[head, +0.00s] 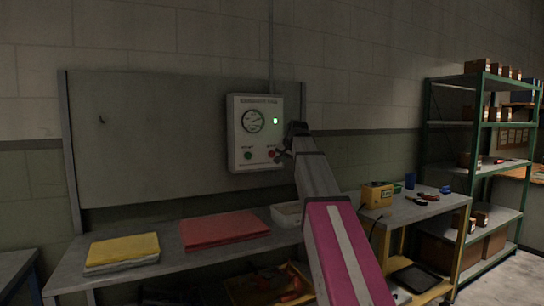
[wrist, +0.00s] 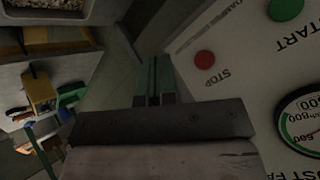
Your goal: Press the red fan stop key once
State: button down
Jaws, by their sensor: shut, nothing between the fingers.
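The red stop key (wrist: 204,60) is a round button on the white control box (wrist: 235,75), with the word STOP beside it. In the head view the red key (head: 271,154) sits at the lower right of the box (head: 240,132), close to my gripper (head: 282,156). The green start key (wrist: 285,9) is on the same face; it also shows in the head view (head: 248,155). In the wrist view my gripper (wrist: 154,72) is shut and empty, its fingertips left of the red key. I see no contact with the key.
The box carries a round gauge (head: 253,121) and a lit green lamp (head: 276,122). Below is a bench (head: 180,257) with yellow cloths (head: 122,250), red cloths (head: 222,229) and a grey tray (head: 286,216). A yellow device (head: 377,195) and shelves (head: 474,175) stand to the right.

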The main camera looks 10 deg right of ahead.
aim_at(275, 155)
jog(key=shift+w, duration=0.15)
jog(key=shift+w+a, duration=0.45)
jog(key=shift+w, duration=0.9)
jog(key=shift+w+a, duration=0.45)
jog(key=shift+w, duration=0.9)
jog(key=shift+w+a, duration=0.45)
jog(key=shift+w, duration=0.9)
jog(key=shift+w, duration=0.1)
jog(key=shift+w+a, duration=0.1)
jog(key=shift+w, duration=0.2)
jog(key=shift+w+a, duration=0.15)
jog(key=shift+w, duration=0.2)
jog(key=shift+s, duration=0.15)
jog(key=shift+s+d, duration=0.25)
jog(key=shift+s, duration=0.35)
